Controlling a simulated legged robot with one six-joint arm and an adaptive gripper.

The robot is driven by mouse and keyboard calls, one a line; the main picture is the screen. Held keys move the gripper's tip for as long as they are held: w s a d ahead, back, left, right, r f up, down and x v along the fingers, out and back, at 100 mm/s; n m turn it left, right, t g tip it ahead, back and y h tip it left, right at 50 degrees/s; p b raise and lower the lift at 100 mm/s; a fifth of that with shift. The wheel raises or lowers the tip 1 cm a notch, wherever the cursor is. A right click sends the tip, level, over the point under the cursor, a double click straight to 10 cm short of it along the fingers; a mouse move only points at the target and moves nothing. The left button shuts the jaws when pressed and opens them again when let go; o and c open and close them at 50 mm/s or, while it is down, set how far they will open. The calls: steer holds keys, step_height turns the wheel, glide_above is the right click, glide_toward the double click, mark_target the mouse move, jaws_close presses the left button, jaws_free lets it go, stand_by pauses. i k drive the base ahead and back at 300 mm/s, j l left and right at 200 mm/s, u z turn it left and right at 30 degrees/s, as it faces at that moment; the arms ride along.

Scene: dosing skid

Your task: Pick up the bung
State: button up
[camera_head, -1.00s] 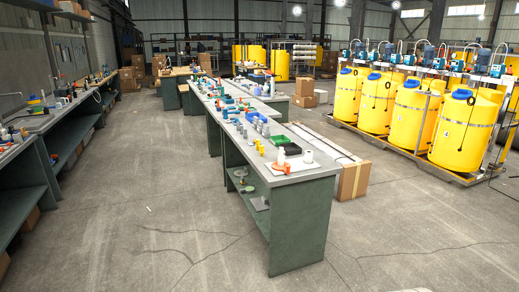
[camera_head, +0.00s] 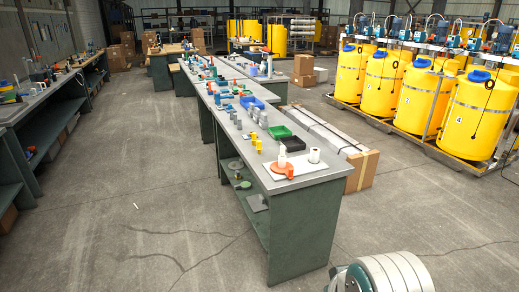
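I cannot tell for certain which item is the bung. At the near end of the long bench, an orange piece (camera_head: 283,169) lies on a white sheet (camera_head: 301,166). A white upright bottle-like piece (camera_head: 282,154) stands at the orange piece, and a short white cylinder (camera_head: 314,155) stands to its right. These items are too small to make out in detail. My gripper is not in view. A rounded, ribbed white and green body at the bottom right edge may be part of my arm.
The long grey-topped bench (camera_head: 262,180) has green side panels and a lower shelf. Green (camera_head: 278,132) and black (camera_head: 292,144) trays sit behind the white sheet. A long carton (camera_head: 362,171) lies right of the bench. Yellow tanks (camera_head: 480,113) stand farther right. Floor left of the bench is clear.

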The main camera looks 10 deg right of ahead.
mark_target(258, 147)
steer(key=i+j+z, duration=0.15)
steer(key=i+j, duration=0.2)
steer(key=i+j+z, duration=0.1)
steer(key=i+j, duration=0.35)
steer(key=i+j+z, duration=0.15)
steer(key=i+j, duration=0.25)
steer(key=i+j+z, duration=0.1)
steer(key=i+j, duration=0.35)
steer(key=i+j+z, duration=0.15)
steer(key=i+j, duration=0.2)
steer(key=j, duration=0.25)
steer(key=i+j+z, duration=0.1)
steer(key=i+j, duration=0.25)
steer(key=j, duration=0.2)
